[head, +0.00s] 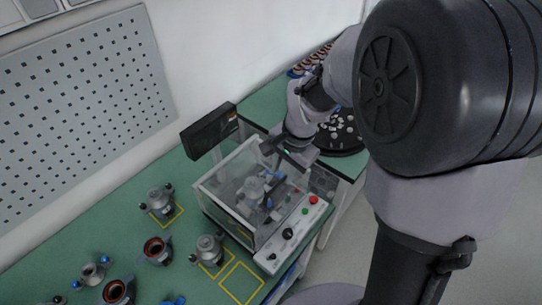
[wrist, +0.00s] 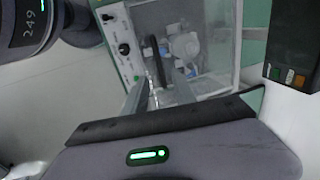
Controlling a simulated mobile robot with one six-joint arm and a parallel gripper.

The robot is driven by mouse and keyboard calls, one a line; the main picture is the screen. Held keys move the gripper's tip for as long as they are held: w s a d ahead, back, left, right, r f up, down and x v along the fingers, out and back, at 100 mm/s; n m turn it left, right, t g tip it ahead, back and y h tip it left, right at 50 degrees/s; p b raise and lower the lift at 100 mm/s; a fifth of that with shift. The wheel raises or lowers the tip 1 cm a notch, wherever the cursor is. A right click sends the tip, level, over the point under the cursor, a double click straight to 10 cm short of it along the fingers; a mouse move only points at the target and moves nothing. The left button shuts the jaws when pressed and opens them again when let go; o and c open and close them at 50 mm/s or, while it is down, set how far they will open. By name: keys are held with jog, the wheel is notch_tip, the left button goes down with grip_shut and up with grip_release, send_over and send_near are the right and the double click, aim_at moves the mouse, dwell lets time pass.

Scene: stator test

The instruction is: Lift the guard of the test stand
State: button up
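The test stand (head: 291,233) is on the green bench, with a control panel of buttons and knobs along its front. Its clear box-shaped guard (head: 228,171) is down over the stand; a stator-like part shows through it. My gripper (head: 272,147) is at the guard's upper right edge in the head view, its fingertips partly hidden. In the wrist view, my gripper's two fingers (wrist: 161,78) are apart. A dark bar (wrist: 154,58), perhaps the guard's handle, shows between and beyond the fingertips. I cannot tell whether they touch it. The guard (wrist: 212,40) also fills the wrist view's upper middle.
A black display box (head: 208,133) stands behind the stand, close to the guard. Several stators, including one on a yellow square (head: 160,202), are on the bench at left. A round black tray (head: 343,150) with small parts is beyond my arm.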

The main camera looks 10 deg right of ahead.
aim_at(278, 184)
jog(key=f, duration=0.3)
jog(key=f+b, duration=0.1)
jog(key=shift+w+a+f, duration=0.35)
jog(key=shift+f, duration=0.05)
grip_shut()
dwell(1.0)
